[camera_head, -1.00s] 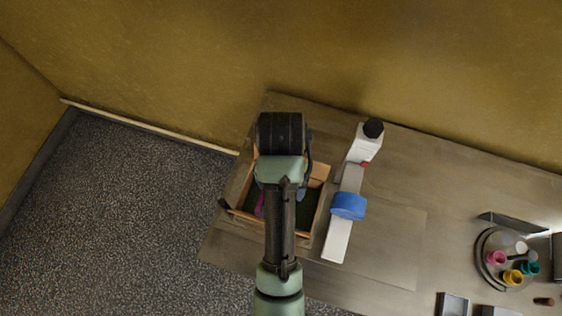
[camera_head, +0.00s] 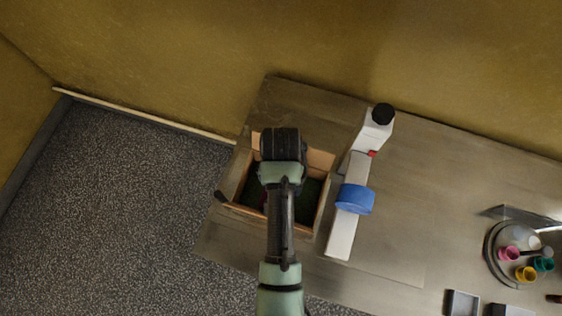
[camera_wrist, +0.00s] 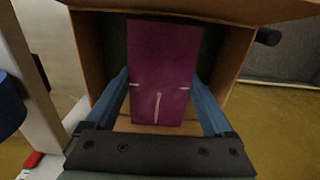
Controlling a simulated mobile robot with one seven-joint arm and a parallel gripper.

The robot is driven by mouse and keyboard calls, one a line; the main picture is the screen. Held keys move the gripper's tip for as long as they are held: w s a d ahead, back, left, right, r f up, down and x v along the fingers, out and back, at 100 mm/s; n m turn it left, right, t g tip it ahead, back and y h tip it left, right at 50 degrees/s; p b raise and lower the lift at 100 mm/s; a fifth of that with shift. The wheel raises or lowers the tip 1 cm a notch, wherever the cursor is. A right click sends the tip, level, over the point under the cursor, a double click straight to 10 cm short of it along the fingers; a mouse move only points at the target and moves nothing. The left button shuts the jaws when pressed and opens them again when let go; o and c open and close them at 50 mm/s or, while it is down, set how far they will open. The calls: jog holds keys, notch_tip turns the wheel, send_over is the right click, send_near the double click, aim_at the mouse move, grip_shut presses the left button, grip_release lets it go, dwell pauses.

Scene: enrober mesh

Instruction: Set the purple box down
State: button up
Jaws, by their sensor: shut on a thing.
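The purple box (camera_wrist: 163,72) fills the middle of the wrist view, with pale marks on its face. My gripper (camera_wrist: 165,95) is shut on it, with one blue finger along each side. The box is inside or just over an open cardboard carton (camera_wrist: 88,50), whose walls show on both sides of it. I cannot tell whether the box touches the carton's floor. In the head view my arm stands over the carton (camera_head: 322,215) and hides the gripper and most of the purple box.
Right of the carton stand a white bottle with a black cap (camera_head: 374,130), a long white bar (camera_head: 342,235) and a blue roll (camera_head: 355,199) over it. A round tray (camera_head: 492,262) of small coloured cups is far right. The table (camera_head: 410,190) between is clear.

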jog(key=shift+f, duration=2.3)
jog(key=shift+f, duration=0.15)
jog(key=o, duration=1.3)
notch_tip(320, 180, up, 12)
jog(key=shift+w+r+b, duration=0.1)
jog(key=shift+r+b, duration=0.1)
jog(key=shift+b, duration=0.3)
jog(key=w+r+n+t, duration=0.1)
jog(key=w+r+t, duration=0.7)
jog(key=r, duration=0.7)
jog(key=w+r+n+t, duration=0.1)
jog(key=w+r+t, duration=0.5)
jog(key=w+r, duration=0.7)
jog(key=s+r+t, duration=0.3)
jog(key=r, duration=0.7)
jog(key=s+r+t, duration=0.3)
jog(key=r, duration=0.7)
jog(key=s+r+t, duration=0.2)
jog(key=s+r, duration=0.1)
jog(key=r, duration=0.2)
jog(key=s+r+n+t, duration=0.1)
jog(key=s+r+t, duration=0.2)
jog(key=s+r, duration=0.1)
jog(key=s+r+t, duration=0.2)
jog(key=s+r, duration=0.2)
jog(key=r, duration=0.2)
jog(key=shift+s+d+r+n, duration=0.1)
jog(key=shift+r+n, duration=0.05)
jog(key=shift+n, duration=0.15)
